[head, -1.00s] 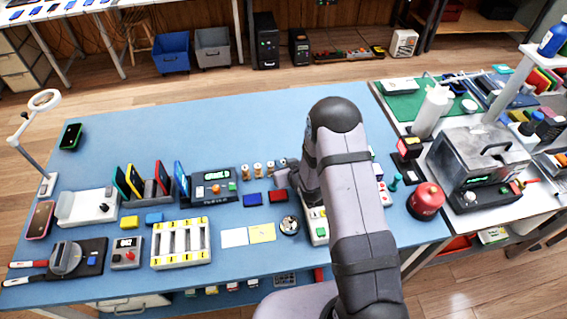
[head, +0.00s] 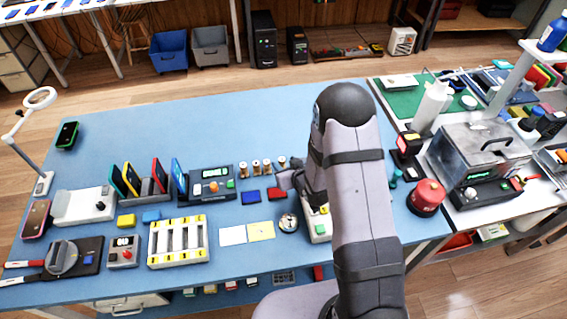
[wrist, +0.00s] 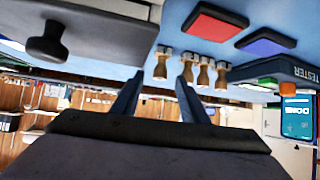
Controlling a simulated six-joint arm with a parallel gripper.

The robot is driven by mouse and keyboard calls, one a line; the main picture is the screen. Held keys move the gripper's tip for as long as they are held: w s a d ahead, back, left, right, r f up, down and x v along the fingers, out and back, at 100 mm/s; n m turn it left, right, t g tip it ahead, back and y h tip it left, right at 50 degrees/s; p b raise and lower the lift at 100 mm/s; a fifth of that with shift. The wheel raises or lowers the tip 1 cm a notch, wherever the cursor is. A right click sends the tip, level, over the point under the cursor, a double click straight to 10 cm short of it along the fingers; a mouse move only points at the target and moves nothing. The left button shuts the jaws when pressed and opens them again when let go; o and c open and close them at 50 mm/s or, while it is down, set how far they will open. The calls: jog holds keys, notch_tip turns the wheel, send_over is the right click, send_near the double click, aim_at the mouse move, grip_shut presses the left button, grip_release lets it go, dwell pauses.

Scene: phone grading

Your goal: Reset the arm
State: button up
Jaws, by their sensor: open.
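My gripper (wrist: 157,90) is open and empty in the wrist view, its two dark fingers apart with nothing between them. In the head view my gripper (head: 287,180) is small and partly hidden by my own arm, above the blue bench (head: 290,115) near its middle. Several small wooden stamps (wrist: 197,70) stand beyond the fingertips in the wrist view; they also show in the head view (head: 255,167).
A red pad (wrist: 218,20) and a blue pad (wrist: 266,41) lie near the tester (head: 212,183). A phone rack (head: 150,193) stands left. The back of the bench is clear.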

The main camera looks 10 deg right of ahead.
jog(key=shift+v, duration=1.4)
jog(key=s+r+g, duration=0.3)
jog(key=s, duration=0.6)
jog(key=s+d+r+m+g+h, duration=0.1)
jog(key=s+r+g, duration=0.2)
jog(key=s, duration=0.6)
jog(key=s+r+m+g+h, duration=0.1)
jog(key=s+r+g, duration=0.3)
jog(key=s, duration=0.5)
jog(key=shift+d+g, duration=0.25)
jog(key=shift+g, duration=0.25)
